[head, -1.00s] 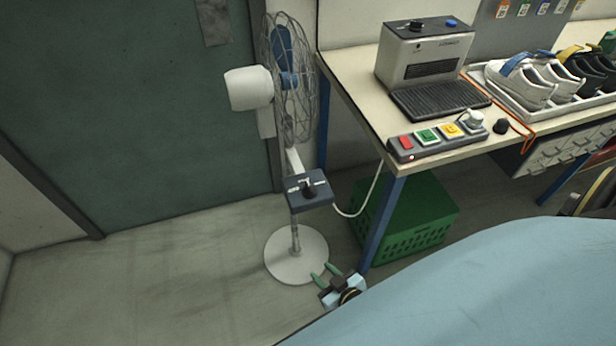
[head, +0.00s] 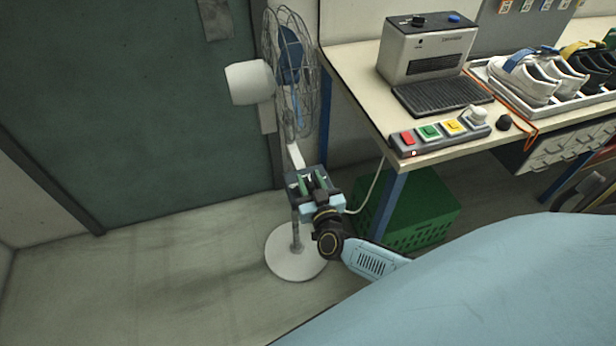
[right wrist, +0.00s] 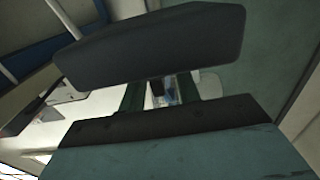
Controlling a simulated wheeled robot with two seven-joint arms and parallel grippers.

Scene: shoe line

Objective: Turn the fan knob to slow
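The standing fan (head: 290,60) stands in front of the green door, and its dark control box (head: 294,176) is on the pole below the head. My right gripper (head: 311,181) is at this box, its two green fingers apart over the box's face. The gripper covers the knob in the head view, so its setting cannot be read. In the right wrist view the dark box (right wrist: 160,42) hides the fingertips, and the fingers (right wrist: 170,92) stand apart with a gap between them. Whether they touch the knob cannot be told. My left gripper is out of view.
The workbench (head: 350,75) right of the fan carries a grey machine (head: 425,55), a button strip (head: 440,136) and a shoe tray (head: 485,78). A green crate (head: 425,215) sits under it. The fan's round base (head: 290,265) rests on the floor, with free floor to its left.

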